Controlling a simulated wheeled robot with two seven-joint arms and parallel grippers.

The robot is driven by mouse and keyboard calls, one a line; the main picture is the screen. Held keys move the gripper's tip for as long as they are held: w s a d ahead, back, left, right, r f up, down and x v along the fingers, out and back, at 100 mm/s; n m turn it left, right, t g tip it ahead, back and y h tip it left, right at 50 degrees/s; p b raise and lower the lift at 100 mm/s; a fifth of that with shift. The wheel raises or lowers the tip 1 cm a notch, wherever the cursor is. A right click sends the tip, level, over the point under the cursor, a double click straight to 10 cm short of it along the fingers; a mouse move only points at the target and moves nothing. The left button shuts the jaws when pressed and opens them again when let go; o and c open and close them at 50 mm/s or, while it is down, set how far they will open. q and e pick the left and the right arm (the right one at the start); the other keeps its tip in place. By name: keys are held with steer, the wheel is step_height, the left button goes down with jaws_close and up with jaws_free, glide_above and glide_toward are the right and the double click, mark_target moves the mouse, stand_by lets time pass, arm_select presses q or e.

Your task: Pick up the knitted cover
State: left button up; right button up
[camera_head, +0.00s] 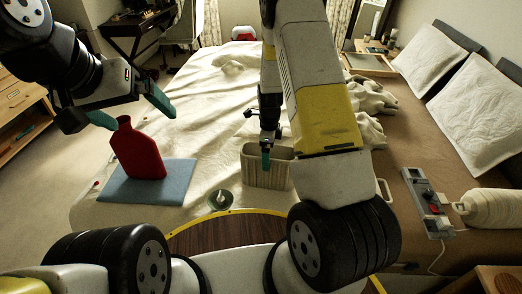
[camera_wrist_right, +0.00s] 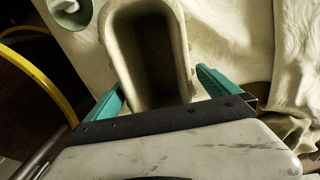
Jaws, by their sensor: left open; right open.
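The knitted cover (camera_head: 254,176) is a beige, ribbed, open-topped sleeve standing upright on the bed. In the right wrist view the cover (camera_wrist_right: 117,45) shows its dark, empty oblong opening. My right gripper (camera_wrist_right: 163,92) is open, with one teal finger on either side of the cover's near end; I cannot tell whether they touch it. In the head view my right gripper (camera_head: 266,160) is partly hidden by its own arm. My left gripper (camera_head: 132,108) is open above a red hot water bottle (camera_head: 138,152), apart from the cover.
The bottle stands on a folded blue cloth (camera_head: 120,190). A small green bowl (camera_head: 221,200) stands left of the cover. A power strip (camera_head: 428,203) and a cream roll (camera_head: 495,208) lie at the right. Rumpled bedding (camera_head: 370,100) and pillows (camera_head: 488,120) lie farther back.

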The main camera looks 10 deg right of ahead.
steer(key=f, duration=0.3)
steer(key=shift+s+d+f, duration=0.1)
steer(key=shift+s+f, duration=0.1)
steer(key=shift+f, duration=0.1)
steer(key=c, duration=1.6)
steer(key=shift+o, duration=0.2)
steer(key=shift+r, duration=0.1)
